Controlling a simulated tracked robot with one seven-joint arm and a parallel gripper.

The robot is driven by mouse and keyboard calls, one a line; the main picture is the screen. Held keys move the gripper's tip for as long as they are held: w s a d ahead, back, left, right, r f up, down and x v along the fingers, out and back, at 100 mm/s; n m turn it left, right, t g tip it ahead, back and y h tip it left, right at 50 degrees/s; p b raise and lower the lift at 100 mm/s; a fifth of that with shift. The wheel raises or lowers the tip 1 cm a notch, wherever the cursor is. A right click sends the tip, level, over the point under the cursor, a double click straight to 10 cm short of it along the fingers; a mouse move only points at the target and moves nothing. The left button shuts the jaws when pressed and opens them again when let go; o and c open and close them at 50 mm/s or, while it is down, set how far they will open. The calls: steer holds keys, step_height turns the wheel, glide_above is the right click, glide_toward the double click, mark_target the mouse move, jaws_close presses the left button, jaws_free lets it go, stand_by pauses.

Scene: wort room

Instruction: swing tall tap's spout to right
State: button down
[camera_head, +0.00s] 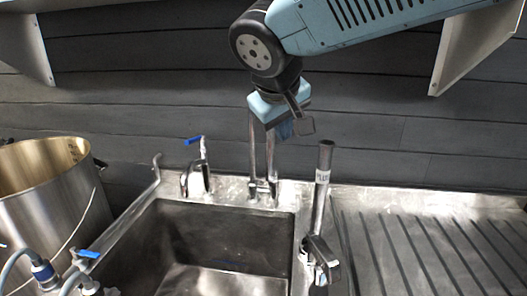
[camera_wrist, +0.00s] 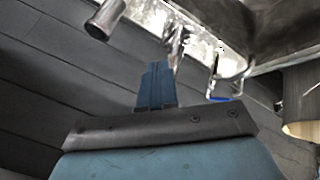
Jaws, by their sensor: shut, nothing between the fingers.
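The tall tap (camera_head: 271,168) is a chrome tap standing at the back rim of the sink, with two slim upright pipes close together. The top of its spout is hidden behind my gripper. In the wrist view, shiny tap metal (camera_wrist: 178,48) shows just beyond my fingertips. My gripper (camera_head: 286,130) hangs in front of the tap's upper part, slightly to its right. Its blue fingers (camera_wrist: 155,85) are together with nothing between them. I cannot tell whether they touch the spout.
The metal sink (camera_head: 172,207) lies below. A short tap with a blue lever (camera_head: 195,140) stands left. A dark-topped upright tube (camera_head: 323,165) stands right, before the ribbed drainboard (camera_head: 430,250). A large steel pot (camera_head: 48,215) is far left. Shelf brackets (camera_head: 465,45) hang above.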

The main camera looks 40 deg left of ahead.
steer(key=s+a+n, duration=0.1)
steer(key=s+a, duration=0.4)
steer(key=a, duration=0.1)
steer(key=w+d+r+x, duration=0.1)
steer(key=w+x, duration=0.1)
steer(key=x, duration=1)
steer(key=shift+w+y, duration=0.3)
steer(key=shift+w, duration=0.1)
